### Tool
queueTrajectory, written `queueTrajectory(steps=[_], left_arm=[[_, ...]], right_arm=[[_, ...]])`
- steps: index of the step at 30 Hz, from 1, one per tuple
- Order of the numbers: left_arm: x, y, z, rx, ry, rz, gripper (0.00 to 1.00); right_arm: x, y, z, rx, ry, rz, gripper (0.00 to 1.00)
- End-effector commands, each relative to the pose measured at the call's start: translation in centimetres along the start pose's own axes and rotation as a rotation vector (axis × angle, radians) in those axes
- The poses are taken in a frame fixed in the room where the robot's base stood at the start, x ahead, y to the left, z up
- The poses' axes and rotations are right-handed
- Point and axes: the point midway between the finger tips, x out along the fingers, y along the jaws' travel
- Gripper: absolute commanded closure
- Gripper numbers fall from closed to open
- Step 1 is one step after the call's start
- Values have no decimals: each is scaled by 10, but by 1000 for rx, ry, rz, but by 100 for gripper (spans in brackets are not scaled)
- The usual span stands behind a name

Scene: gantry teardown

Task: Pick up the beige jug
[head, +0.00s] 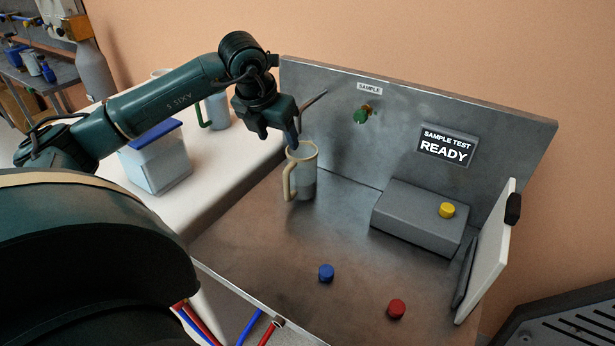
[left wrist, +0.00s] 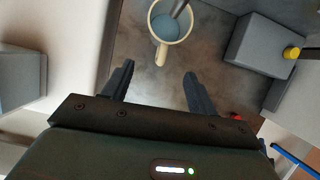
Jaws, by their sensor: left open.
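The beige jug (head: 307,178) stands upright on the grey bench floor near its left edge, below the wall panel. It has a beige rim and handle, and its body looks grey-blue lower down. In the left wrist view the jug (left wrist: 157,27) shows from above, blue-grey inside. Its handle points toward the gap between the open, empty fingers of my left gripper (left wrist: 158,80). My right gripper is not in view.
A thin pipe (head: 314,99) reaches from the panel near my gripper; in the left wrist view it overlaps the jug's mouth. A grey block (head: 415,222) with a yellow knob is to the right. Blue (head: 326,273) and red (head: 397,309) knobs stand in front. A blue-lidded container (head: 157,165) sits left.

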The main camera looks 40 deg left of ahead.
Motion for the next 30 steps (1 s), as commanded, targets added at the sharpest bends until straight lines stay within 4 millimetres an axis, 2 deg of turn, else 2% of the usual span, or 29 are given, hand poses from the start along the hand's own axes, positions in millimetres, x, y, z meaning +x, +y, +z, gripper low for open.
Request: queueTrajectory(steps=[1,6,14,21,25,30], left_arm=[[11,-1,-1,-1,6,-3,42],[41,-2,0,0,4,-4,42],[60,-3,0,1,2,-5,42],[96,-8,-1,0,3,-5,42],[106,-8,-1,1,2,-5,42],[107,-7,-1,2,1,-4,42]], right_arm=[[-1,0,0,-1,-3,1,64],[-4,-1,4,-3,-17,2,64],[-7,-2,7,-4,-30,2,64],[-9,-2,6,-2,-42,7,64],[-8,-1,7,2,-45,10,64],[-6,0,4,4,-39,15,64]])
